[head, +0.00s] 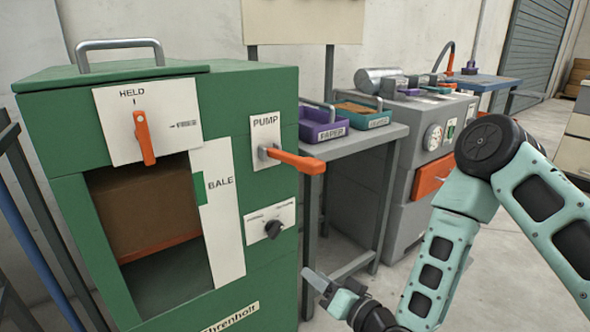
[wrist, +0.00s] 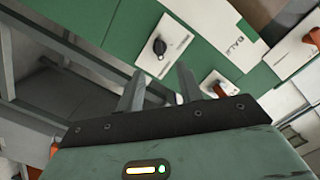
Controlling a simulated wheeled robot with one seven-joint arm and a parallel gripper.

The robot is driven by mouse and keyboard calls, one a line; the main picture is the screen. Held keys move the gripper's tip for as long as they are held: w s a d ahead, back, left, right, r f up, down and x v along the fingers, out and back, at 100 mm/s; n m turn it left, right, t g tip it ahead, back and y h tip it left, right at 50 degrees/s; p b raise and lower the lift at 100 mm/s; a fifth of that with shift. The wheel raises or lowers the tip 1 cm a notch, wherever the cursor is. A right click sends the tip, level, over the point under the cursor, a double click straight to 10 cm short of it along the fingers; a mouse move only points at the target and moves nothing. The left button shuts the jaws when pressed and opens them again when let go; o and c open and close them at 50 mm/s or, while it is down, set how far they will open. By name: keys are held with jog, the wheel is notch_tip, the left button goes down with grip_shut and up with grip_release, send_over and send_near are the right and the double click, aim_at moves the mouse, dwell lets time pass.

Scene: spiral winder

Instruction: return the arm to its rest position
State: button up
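My gripper (head: 318,281) is low in front of the green baler, beside the lower right of its front and below the orange pump lever (head: 297,161). In the wrist view my gripper (wrist: 160,70) shows two grey fingers standing apart with nothing between them. My arm (head: 436,262) is bent, with its elbow raised at the right and its forearm reaching down and left.
The green baler (head: 70,225) has a HELD lever (head: 143,138), a black knob (head: 273,229) and a brown bale (head: 150,208) inside. A grey side table (head: 366,140) holds a purple tray (head: 322,134) and a teal tray (head: 363,122). A grey machine (head: 410,185) stands behind. Open floor lies at right.

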jog(key=s+a+r+n+g+h, duration=0.25)
jog(key=s+n+g, duration=0.25)
jog(key=n+g, duration=0.25)
jog(key=s+d+r+n+g+h, duration=0.1)
jog(key=s+d+r+g+h, duration=0.35)
jog(key=s, duration=0.45)
jog(key=s+d+r+g+h, duration=0.1)
jog(key=s+d+r+h, duration=0.2)
jog(key=s+d+r, duration=0.5)
notch_tip(320, 180, up, 29)
jog(key=s+a+p, duration=0.2)
jog(key=p, duration=2.8)
jog(key=shift+a+g, duration=0.25)
jog(key=shift+g, duration=0.05)
